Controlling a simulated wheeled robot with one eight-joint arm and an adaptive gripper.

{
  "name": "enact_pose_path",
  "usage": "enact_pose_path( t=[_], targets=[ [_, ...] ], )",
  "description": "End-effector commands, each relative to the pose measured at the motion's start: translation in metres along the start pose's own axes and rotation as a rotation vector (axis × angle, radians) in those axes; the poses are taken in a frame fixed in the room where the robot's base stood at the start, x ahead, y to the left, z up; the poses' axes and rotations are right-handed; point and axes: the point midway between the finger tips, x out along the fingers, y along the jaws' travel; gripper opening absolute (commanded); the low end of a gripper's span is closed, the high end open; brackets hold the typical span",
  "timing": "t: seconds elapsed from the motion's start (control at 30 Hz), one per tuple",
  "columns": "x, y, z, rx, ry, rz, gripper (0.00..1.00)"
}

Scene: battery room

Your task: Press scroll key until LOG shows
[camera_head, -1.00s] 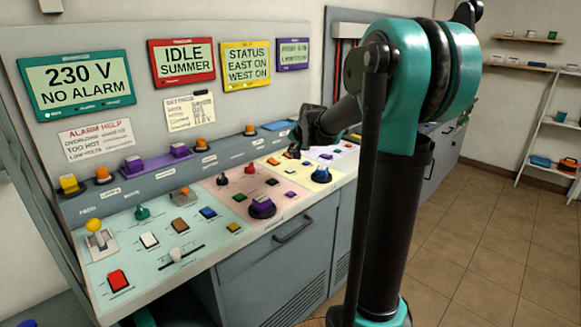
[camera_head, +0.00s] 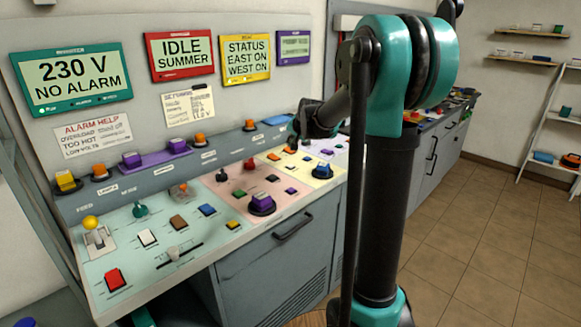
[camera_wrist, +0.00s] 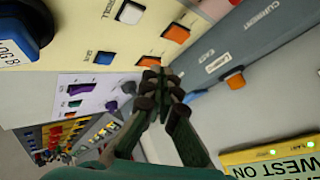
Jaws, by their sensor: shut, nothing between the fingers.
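Four displays hang on the wall: teal "230 V NO ALARM" (camera_head: 75,77), red "IDLE SUMMER" (camera_head: 181,55), yellow "STATUS EAST ON WEST ON" (camera_head: 252,59), and a small purple one (camera_head: 293,47), too small to read. The yellow display's edge shows in the wrist view (camera_wrist: 275,160). There, a white key (camera_wrist: 130,12) sits beside a partly cut label ending in "ROLL". An orange key (camera_wrist: 176,33) is next to it. My gripper (camera_wrist: 158,82) is shut and empty, near the edge of the cream panel, apart from both keys. In the head view my gripper (camera_head: 297,137) is small and dark over the console's far part.
A blue knob (camera_wrist: 22,28) with a partly cut white label stands at the wrist view's upper left. The grey raised strip (camera_head: 225,150) carries orange and purple parts. A large purple knob (camera_head: 261,203) stands on the pink panel. Tiled floor (camera_head: 480,215) is clear at right.

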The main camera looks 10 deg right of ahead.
Motion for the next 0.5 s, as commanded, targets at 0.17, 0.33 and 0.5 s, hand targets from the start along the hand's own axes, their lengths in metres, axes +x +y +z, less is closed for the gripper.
enact_pose_path(
  t=[0.17,0.33,0.5],
  targets=[
    [0.018,0.013,0.012,0.000,0.000,0.000,0.00],
    [0.032,0.023,0.023,0.000,0.000,0.000,0.00],
    [0.041,0.030,0.030,0.000,0.000,0.000,0.00]
  ],
)
